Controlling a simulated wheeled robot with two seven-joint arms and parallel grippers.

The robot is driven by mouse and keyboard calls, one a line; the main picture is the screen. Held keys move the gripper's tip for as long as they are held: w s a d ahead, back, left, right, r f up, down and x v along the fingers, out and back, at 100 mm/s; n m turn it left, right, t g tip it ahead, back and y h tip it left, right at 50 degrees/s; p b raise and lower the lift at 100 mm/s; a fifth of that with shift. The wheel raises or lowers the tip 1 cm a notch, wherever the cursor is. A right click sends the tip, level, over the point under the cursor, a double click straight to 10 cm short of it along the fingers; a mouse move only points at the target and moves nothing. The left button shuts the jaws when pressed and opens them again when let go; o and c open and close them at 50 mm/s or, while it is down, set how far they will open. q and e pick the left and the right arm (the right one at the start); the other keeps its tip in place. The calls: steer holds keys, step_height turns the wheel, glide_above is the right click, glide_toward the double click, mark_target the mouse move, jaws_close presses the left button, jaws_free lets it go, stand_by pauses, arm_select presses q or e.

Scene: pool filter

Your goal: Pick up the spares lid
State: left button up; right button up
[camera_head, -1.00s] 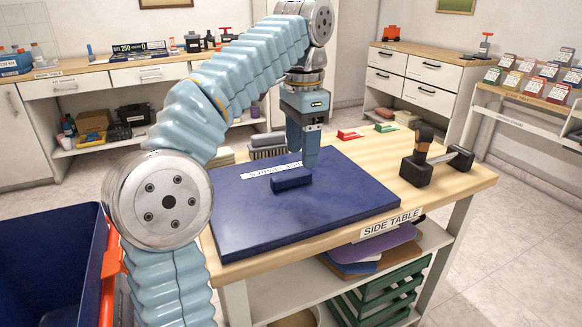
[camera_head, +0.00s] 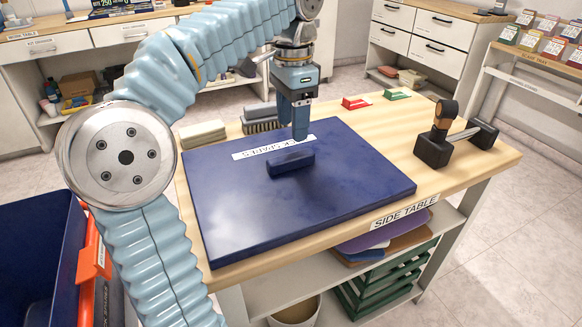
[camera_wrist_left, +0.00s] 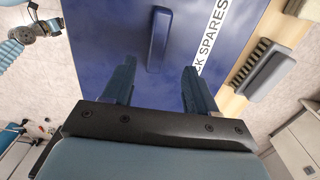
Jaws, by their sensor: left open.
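The spares lid (camera_head: 240,205) is a large dark blue slab lying flat on the side table, with a white label strip and a raised bar handle (camera_head: 291,163) near its middle. In the left wrist view the lid (camera_wrist_left: 110,40) fills the upper middle, with its handle (camera_wrist_left: 159,38) upright in the picture. My left gripper (camera_head: 300,132) points down above the lid's far part, just behind the handle. In the left wrist view its fingers (camera_wrist_left: 160,88) are spread apart and empty, with the handle beyond the gap. My right gripper is not in view.
The side table (camera_head: 345,226) also carries a brush (camera_head: 262,125), a pale stack (camera_head: 203,134), a red piece (camera_head: 355,102), a green piece (camera_head: 397,94) and a dark tool with two block ends (camera_head: 433,150). A blue bin (camera_head: 35,250) stands at the lower left.

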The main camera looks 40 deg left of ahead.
mark_target(291, 156)
arm_select(q)
step_height(291, 156, down, 2)
steer(key=shift+f, duration=0.2)
steer(key=f, duration=0.5)
steer(key=shift+s+d+f, duration=0.1)
steer(key=shift+s+f, duration=0.2)
jaws_close()
